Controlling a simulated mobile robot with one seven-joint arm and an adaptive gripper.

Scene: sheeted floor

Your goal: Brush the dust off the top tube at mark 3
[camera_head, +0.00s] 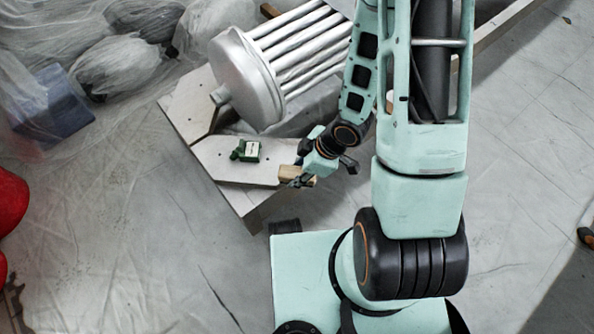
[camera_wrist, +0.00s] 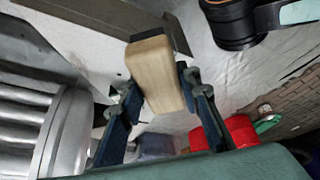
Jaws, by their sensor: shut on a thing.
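A bundle of silver tubes (camera_head: 305,45) with a round metal end plate (camera_head: 243,78) lies on a wooden stand (camera_head: 235,170) in the head view. The tubes (camera_wrist: 22,120) also show at the left of the wrist view. My gripper (camera_head: 305,175) is shut on a pale wooden block (camera_head: 292,172) with a dark end, which looks like the brush. In the wrist view the block (camera_wrist: 156,75) sits between both fingers (camera_wrist: 160,98). It is in front of the end plate, low near the stand and apart from the tubes. Mark 3 and the dust cannot be made out.
A small green object with a white label (camera_head: 248,151) sits on the stand's near board. Plastic-wrapped bundles (camera_head: 115,65) and a blue bin (camera_head: 55,105) lie at the left. Red rounded things (camera_head: 12,203) are at the left edge.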

